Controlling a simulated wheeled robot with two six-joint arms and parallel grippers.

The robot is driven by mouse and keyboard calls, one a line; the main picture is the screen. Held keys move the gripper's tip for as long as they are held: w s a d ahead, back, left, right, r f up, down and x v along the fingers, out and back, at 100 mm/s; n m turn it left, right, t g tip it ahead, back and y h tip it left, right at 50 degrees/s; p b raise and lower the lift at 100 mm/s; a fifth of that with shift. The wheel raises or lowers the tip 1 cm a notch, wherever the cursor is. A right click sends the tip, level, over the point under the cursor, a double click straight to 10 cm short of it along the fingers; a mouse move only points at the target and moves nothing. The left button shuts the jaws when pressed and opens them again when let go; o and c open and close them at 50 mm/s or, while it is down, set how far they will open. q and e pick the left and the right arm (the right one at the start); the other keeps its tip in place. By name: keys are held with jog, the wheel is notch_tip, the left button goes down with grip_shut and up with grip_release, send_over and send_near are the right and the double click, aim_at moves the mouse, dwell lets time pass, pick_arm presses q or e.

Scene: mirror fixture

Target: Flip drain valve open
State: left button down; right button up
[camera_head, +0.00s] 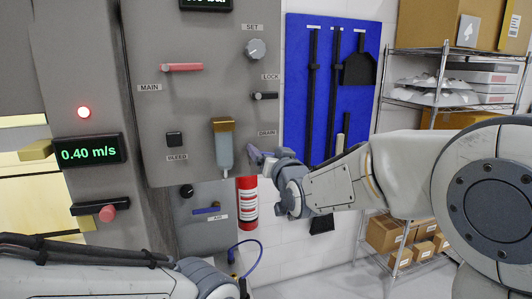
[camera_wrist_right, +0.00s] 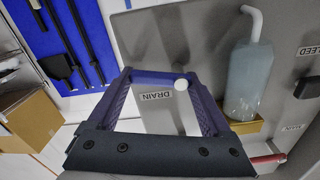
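The drain valve shows in the right wrist view as a small pale round end (camera_wrist_right: 181,84) beside the upside-down DRAIN label (camera_wrist_right: 158,95). In the head view the DRAIN label (camera_head: 267,133) is on the right edge of the grey panel, and the valve is hidden behind my gripper. My right gripper (camera_head: 258,154) is at the panel edge, just below that label. In the wrist view its purple fingers (camera_wrist_right: 163,76) are spread open, with the pale end between them, nearer one finger. I cannot tell whether they touch. My left arm shows low in the head view; its gripper is out of view.
A clear bottle (camera_head: 223,150) in a gold bracket (camera_head: 222,125) hangs left of my right gripper. The red MAIN handle (camera_head: 182,67), black LOCK handle (camera_head: 265,96) and blue AIR handle (camera_head: 206,211) are around it. A red extinguisher (camera_head: 248,200) hangs below.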

jog(key=n+b, duration=0.2)
jog(key=b, duration=0.1)
jog(key=shift+a, duration=0.1)
jog(key=shift+r+n, duration=0.25)
jog(key=shift+n, duration=0.25)
jog(key=shift+r, duration=0.1)
jog(key=o, duration=1.2)
jog(key=shift+c, duration=0.2)
